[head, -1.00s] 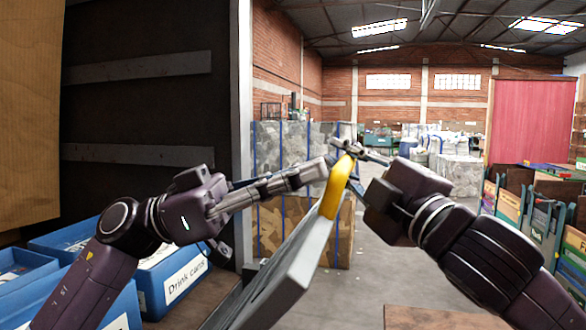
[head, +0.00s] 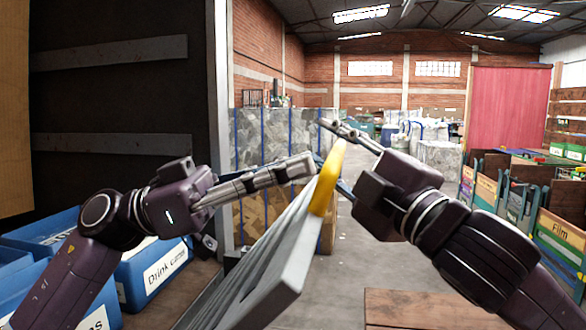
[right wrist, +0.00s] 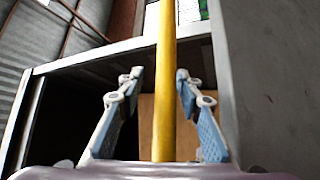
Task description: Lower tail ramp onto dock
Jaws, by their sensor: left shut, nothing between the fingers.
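The tail ramp (head: 292,262) is a grey ribbed panel with a yellow bar (head: 328,178) along its top end. It stands steeply tilted between my arms. My right gripper (head: 335,152) is at the yellow bar; in the right wrist view its open fingers (right wrist: 157,76) stand on either side of the bar (right wrist: 166,90), with gaps at both. My left gripper (head: 305,167) is shut and empty, just left of the bar; whether it touches the ramp I cannot tell. A flat brown wooden surface (head: 430,308), possibly the dock, shows at the bottom right.
Blue crates (head: 155,270), one labelled Drink cans, stand at the left beside the dark truck interior (head: 110,100). Baled material (head: 270,135) stands behind the ramp. Labelled bins (head: 560,235) line the right side. Bare concrete floor (head: 385,240) lies between.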

